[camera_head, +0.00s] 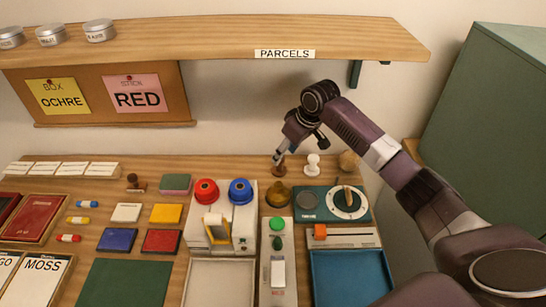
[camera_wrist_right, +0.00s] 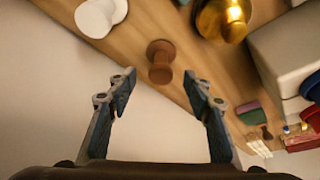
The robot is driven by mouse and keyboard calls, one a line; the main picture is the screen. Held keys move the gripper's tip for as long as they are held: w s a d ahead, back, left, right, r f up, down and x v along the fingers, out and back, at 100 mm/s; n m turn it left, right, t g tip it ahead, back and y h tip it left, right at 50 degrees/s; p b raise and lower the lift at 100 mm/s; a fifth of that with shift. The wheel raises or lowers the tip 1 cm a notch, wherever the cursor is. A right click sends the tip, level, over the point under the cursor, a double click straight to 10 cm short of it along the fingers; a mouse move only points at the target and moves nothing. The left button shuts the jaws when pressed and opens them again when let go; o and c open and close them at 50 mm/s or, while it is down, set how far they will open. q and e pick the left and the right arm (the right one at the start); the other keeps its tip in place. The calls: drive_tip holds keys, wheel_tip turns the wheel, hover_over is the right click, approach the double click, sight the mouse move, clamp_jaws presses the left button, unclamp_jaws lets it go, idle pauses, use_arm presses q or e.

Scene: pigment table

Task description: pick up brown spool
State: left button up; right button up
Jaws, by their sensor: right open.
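The brown spool (camera_wrist_right: 160,62) is in the right wrist view, ahead of and between my open fingertips, with no finger touching it. It stands near the back of the table, close to the wall. In the head view, the brown spool (camera_head: 279,169) shows only in part, just below the fingers. My right gripper (camera_wrist_right: 157,78) is open and empty. In the head view, my right gripper (camera_head: 279,154) reaches in from the right, above the spool. My left gripper is not in view.
A white knob-shaped piece (camera_head: 313,164) stands right of the spool, with a tan wooden piece (camera_head: 347,161) beyond it. A brass dome (camera_head: 278,196) stands in front. A dial panel (camera_head: 331,204) lies front right. A wooden shelf (camera_head: 200,40) overhangs the back.

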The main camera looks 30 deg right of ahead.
sight(279, 165)
drive_tip(key=shift+w+a+f, duration=0.1)
drive_tip(key=shift+a+f, duration=0.05)
drive_tip(key=shift+f, duration=0.65)
drive_tip(key=shift+w+f+p, duration=0.15)
drive_tip(key=shift+f+p, duration=0.15)
drive_tip(key=shift+f, duration=0.05)
drive_tip(key=x, duration=0.3)
drive_tip(key=shift+w+a+f+p, duration=0.1)
drive_tip(key=shift+w+f+p, duration=0.1)
drive_tip(key=shift+p, duration=0.1)
drive_tip(key=shift+w+f, duration=0.15)
drive_tip(key=shift+f, duration=0.25)
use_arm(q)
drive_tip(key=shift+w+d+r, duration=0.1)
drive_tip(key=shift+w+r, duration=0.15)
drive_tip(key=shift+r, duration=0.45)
use_arm(e)
drive_tip(key=shift+c, duration=0.5)
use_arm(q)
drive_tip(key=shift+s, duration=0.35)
use_arm(e)
drive_tip(key=c, duration=1.1)
drive_tip(key=shift+c, duration=0.2)
